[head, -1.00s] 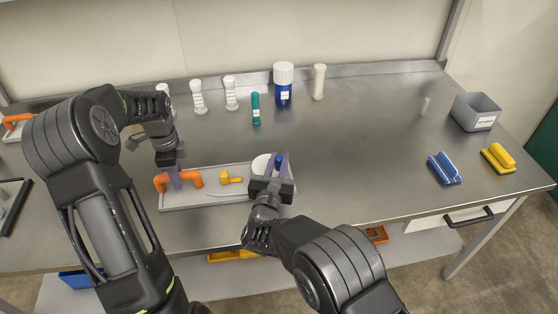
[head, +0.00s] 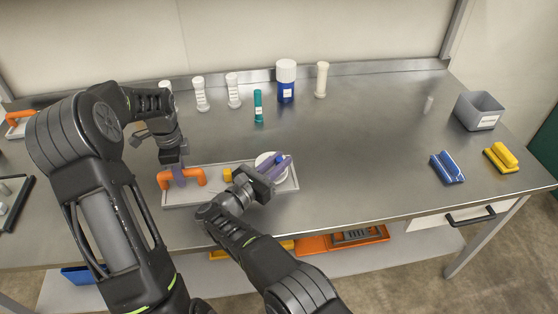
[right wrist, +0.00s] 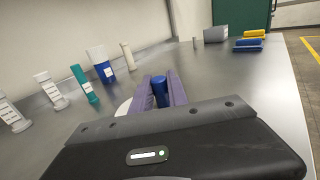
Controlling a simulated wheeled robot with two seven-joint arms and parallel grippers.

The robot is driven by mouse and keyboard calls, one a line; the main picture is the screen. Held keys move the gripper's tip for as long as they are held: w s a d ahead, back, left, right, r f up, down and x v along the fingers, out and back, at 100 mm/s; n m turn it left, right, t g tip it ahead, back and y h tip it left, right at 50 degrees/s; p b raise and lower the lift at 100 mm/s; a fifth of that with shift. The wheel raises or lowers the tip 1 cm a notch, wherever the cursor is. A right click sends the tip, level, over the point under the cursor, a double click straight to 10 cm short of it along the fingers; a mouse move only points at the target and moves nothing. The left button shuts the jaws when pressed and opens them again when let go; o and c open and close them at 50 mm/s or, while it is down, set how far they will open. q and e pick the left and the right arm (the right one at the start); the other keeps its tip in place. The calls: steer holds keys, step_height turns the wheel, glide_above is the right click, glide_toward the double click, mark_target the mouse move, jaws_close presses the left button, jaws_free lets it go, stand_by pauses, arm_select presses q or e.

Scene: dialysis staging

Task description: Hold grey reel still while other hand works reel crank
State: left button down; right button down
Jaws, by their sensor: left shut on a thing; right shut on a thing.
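The grey reel (head: 184,199) lies on the steel bench with an orange handle (head: 195,174) at its left end. A white disc (head: 264,158) with an upright blue crank knob (head: 280,159) is at its right end. My left gripper (head: 179,177) is shut on the orange handle. My right gripper (head: 277,168) is shut on the blue knob and reaches in from the lower left. In the right wrist view the knob (right wrist: 159,92) stands between the two purple fingers, over the disc (right wrist: 124,107). My right gripper hides part of the disc and the reel's middle.
White bottles (head: 201,94), a teal tube (head: 258,106) and a blue bottle with white cap (head: 286,82) stand behind the reel. A grey bin (head: 480,111), a blue clamp (head: 447,167) and a yellow clamp (head: 500,157) are at the right.

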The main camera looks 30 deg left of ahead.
steer(key=shift+s+a, duration=0.1)
steer(key=shift+s, duration=0.1)
stand_by(0.4)
steer(key=c, duration=1.3)
jaws_free()
steer(key=shift+a, duration=0.1)
steer(key=shift+r, duration=0.1)
step_height(320, 180, up, 10)
steer(key=shift+f, duration=0.1)
